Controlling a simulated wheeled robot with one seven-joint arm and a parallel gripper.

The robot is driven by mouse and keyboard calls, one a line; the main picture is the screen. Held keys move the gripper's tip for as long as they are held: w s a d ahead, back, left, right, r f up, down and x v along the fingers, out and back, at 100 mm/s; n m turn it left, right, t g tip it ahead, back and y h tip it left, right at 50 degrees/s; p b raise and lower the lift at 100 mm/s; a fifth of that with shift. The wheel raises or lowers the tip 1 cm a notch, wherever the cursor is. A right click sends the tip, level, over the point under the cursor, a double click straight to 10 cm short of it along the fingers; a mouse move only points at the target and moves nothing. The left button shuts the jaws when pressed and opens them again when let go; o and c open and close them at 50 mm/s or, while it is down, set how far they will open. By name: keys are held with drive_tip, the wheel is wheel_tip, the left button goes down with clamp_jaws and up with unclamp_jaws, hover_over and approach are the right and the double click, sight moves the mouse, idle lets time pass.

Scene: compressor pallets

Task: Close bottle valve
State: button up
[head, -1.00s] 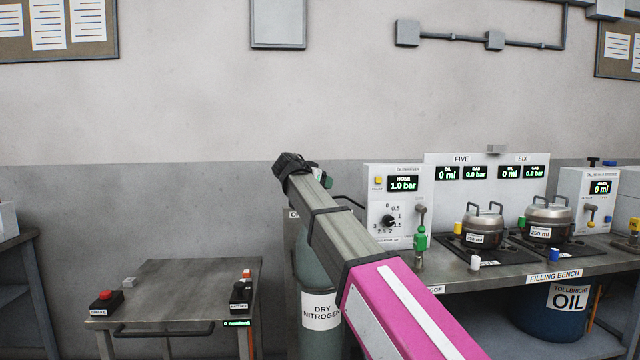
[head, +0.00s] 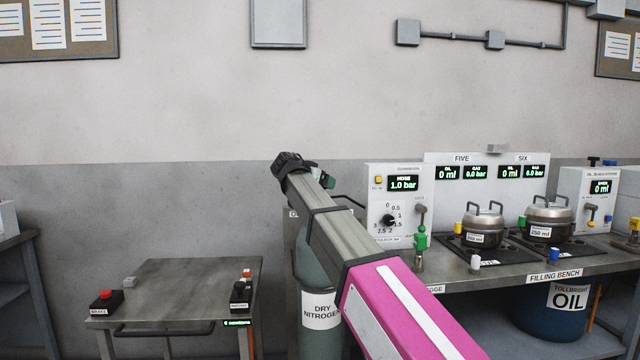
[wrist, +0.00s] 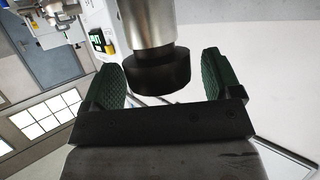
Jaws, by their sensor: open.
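The dry nitrogen bottle (head: 319,318) stands left of the filling bench, its upper part partly behind my arm. In the wrist view, a black round knob (wrist: 158,76) on a metal cylinder, which looks like the bottle valve, reaches in from the top between the two green finger pads. My gripper (wrist: 165,80) is open around it, with a visible gap at the right pad; whether the left pad touches cannot be told. In the head view, only a little of my gripper (head: 327,180) shows behind the arm, and the valve is hidden.
A panel (head: 399,205) reading 1.0 bar, with a dial and a green-handled lever, stands right of my arm. The filling bench (head: 500,262) carries two metal pots. A low metal table (head: 180,285) with a red button stands at the left.

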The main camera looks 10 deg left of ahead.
drive_tip(key=v, duration=1)
drive_tip(key=shift+s+a, duration=0.15)
drive_tip(key=shift+s, duration=0.2)
